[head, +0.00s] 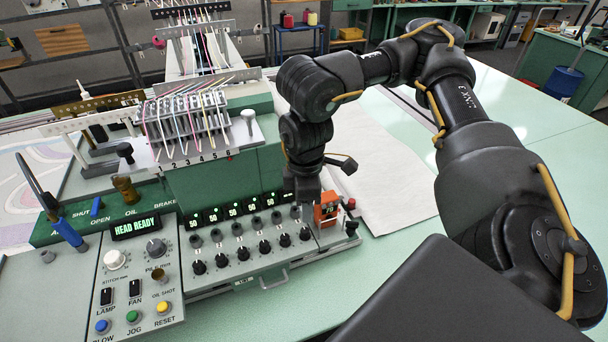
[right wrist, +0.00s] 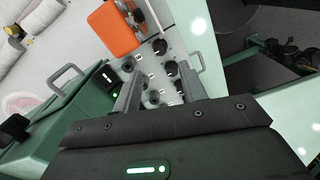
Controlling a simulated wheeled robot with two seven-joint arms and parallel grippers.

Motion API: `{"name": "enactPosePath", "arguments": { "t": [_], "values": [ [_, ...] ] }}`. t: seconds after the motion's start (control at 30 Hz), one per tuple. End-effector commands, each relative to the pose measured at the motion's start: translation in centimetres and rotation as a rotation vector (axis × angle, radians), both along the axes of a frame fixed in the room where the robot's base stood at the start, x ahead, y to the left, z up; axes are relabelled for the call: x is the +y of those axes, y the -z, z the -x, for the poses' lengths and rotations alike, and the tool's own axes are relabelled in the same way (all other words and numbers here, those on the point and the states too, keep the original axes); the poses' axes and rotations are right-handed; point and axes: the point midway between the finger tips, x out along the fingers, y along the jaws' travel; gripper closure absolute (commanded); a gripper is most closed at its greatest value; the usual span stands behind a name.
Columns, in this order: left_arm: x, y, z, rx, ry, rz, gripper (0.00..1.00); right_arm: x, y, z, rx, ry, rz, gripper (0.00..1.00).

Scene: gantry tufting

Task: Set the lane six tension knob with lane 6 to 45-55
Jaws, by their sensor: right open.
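The control panel has a row of larger black knobs, and the rightmost knob (head: 305,233) stands under the lane 6 end. Smaller knobs form a row above, the rightmost (head: 295,212) just below my right gripper (head: 302,198). Black knobs (right wrist: 170,68) show between and beyond the fingers. My left gripper is not in view.
The green tufting head with threads (head: 190,120) rises behind. A handle (head: 274,280) juts from the panel front.

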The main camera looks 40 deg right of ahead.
Motion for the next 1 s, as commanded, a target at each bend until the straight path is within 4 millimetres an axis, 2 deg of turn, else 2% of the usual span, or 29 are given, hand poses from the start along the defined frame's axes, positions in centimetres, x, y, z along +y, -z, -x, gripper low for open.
{"name": "enactPosePath", "arguments": {
  "t": [0.3, 0.5, 0.7, 0.93, 1.0],
  "values": [
    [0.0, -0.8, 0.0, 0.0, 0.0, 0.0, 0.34, 0.2, 5.5, 0.0, 0.007, -0.003, -0.001, 0.58],
    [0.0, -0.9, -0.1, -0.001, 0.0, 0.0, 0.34, 0.2, 7.9, -0.1, 0.002, -0.004, -0.001, 0.58],
    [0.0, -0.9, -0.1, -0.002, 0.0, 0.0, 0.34, 0.2, 8.7, -0.1, 0.0, -0.005, 0.0, 0.58],
    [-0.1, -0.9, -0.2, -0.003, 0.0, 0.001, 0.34, 0.2, 8.8, -0.1, -0.001, -0.005, -0.001, 0.58],
    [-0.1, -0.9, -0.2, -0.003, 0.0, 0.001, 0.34, 0.2, 8.8, -0.1, -0.001, -0.005, -0.001, 0.65]
  ]
}}
